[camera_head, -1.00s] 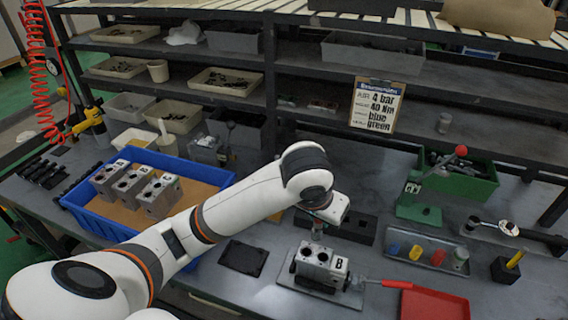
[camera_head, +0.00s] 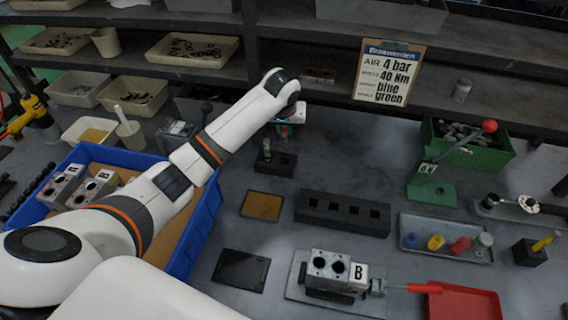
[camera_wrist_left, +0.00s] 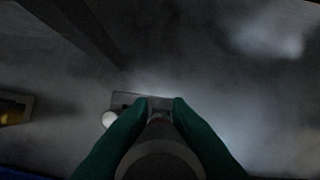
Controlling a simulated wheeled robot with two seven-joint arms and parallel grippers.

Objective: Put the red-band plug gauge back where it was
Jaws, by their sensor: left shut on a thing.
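My left gripper (camera_head: 290,118) is above the small black two-hole stand (camera_head: 283,166) at the back of the bench. A dark gauge (camera_head: 266,148) stands upright at this stand's left side. My right gripper is not in view.
A brown-topped square pad (camera_head: 262,205) and a long black block with square recesses (camera_head: 343,213) lie in front. Valve block B (camera_head: 335,270) sits on a plate nearer. A blue crate (camera_head: 206,220) stands left; a tray of coloured caps (camera_head: 445,250) lies right.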

